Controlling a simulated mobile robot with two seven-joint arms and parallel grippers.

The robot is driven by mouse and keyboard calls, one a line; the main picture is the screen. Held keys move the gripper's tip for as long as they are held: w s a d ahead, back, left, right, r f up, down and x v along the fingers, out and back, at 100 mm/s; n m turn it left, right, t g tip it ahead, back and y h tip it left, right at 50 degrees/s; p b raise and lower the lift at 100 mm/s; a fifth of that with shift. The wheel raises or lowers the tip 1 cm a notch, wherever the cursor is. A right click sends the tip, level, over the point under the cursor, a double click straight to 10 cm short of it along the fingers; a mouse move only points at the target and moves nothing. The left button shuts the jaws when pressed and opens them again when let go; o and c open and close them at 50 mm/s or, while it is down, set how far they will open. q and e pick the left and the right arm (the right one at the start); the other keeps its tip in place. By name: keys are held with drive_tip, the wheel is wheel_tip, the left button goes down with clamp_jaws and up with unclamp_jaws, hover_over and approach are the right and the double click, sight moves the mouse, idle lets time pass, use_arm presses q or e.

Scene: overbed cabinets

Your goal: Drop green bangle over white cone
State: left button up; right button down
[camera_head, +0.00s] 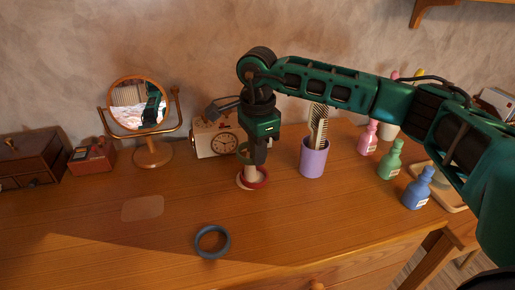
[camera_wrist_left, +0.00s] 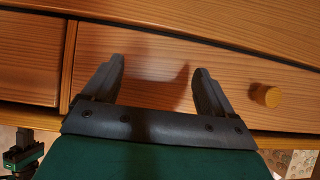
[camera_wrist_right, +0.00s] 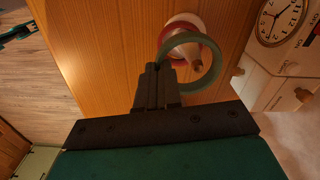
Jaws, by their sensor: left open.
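The white cone (camera_head: 250,174) stands on the wooden dresser top with a red bangle (camera_head: 264,182) around its base. My right gripper (camera_head: 258,160) points down just above the cone and partly hides it. In the right wrist view its closed fingers (camera_wrist_right: 158,88) grip the edge of the green bangle (camera_wrist_right: 213,68). The cone (camera_wrist_right: 186,48) shows through the ring, its tip inside the ring's outline; I cannot tell whether the ring is around the tip or above it. My left gripper (camera_wrist_left: 155,90) is open and empty, facing a drawer front, and is outside the head view.
A dark blue bangle (camera_head: 212,242) lies at the front of the dresser. A clock (camera_head: 218,142), a mirror (camera_head: 150,125) and a purple cup with combs (camera_head: 313,160) stand near the cone. Several bottles stand right, one blue (camera_head: 418,190). The left front is mostly clear.

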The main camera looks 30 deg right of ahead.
drive_tip(key=shift+f, duration=0.55)
drive_tip(key=c, duration=1.2)
unclamp_jaws()
drive_tip(key=shift+c, duration=0.2)
drive_tip(key=shift+r, duration=0.1)
drive_tip(key=shift+r+p, duration=2.6)
drive_tip(key=shift+r, duration=1.4)
drive_tip(key=shift+f, duration=0.1)
